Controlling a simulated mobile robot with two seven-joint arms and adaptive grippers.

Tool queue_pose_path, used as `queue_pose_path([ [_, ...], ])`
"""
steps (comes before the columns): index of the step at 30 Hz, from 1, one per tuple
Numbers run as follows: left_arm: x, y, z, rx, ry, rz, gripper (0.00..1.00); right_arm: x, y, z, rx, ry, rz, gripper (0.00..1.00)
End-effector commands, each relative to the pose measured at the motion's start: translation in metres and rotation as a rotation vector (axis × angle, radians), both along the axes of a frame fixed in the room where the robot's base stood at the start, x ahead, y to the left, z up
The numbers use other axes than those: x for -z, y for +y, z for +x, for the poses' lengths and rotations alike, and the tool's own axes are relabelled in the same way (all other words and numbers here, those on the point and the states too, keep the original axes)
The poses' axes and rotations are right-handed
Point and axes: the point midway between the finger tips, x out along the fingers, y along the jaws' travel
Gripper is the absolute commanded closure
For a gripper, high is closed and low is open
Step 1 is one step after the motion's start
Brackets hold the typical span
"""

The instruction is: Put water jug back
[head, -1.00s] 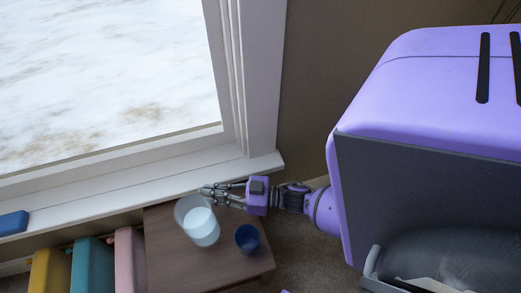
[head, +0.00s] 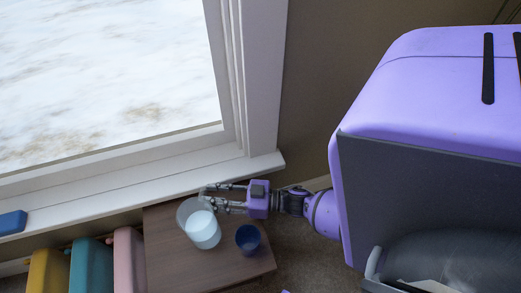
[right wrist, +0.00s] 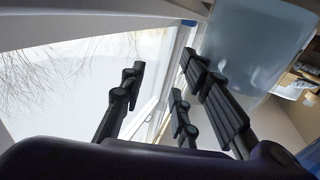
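The water jug (head: 205,231) is a pale, translucent vessel on the small brown wooden table (head: 165,258) below the window in the head view. Its wider clear rim is at the upper left. My right gripper (head: 207,198) reaches in from the right at the jug's upper side, its fingers spread and overlapping the rim in the picture. In the right wrist view, the jug's translucent wall (right wrist: 252,42) fills the upper right beside the fingers, and the gap between the fingers shows only the window. Contact cannot be told. My left gripper is not in view.
A dark blue cup (head: 248,239) stands on the table just right of the jug. The white window sill (head: 130,198) runs close behind the table. Pink (head: 128,262), teal (head: 91,266) and yellow (head: 48,271) things stand to its left. A blue block (head: 12,222) lies on the sill.

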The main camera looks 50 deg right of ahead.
Motion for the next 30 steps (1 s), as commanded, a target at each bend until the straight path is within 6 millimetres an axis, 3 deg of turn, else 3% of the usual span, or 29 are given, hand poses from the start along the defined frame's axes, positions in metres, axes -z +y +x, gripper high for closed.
queue_pose_path([
  [5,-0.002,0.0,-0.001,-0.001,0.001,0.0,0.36,-0.002,-0.008,-0.012,0.0,0.004,-0.001,0.71],
  [18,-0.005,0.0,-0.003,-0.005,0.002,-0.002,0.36,-0.002,-0.057,-0.086,0.002,0.006,-0.002,0.71],
  [24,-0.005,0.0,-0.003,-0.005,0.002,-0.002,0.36,-0.002,-0.066,-0.1,0.001,0.002,-0.002,0.71],
  [30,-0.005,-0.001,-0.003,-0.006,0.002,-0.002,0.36,-0.003,-0.067,-0.101,0.001,0.001,-0.001,0.71],
])
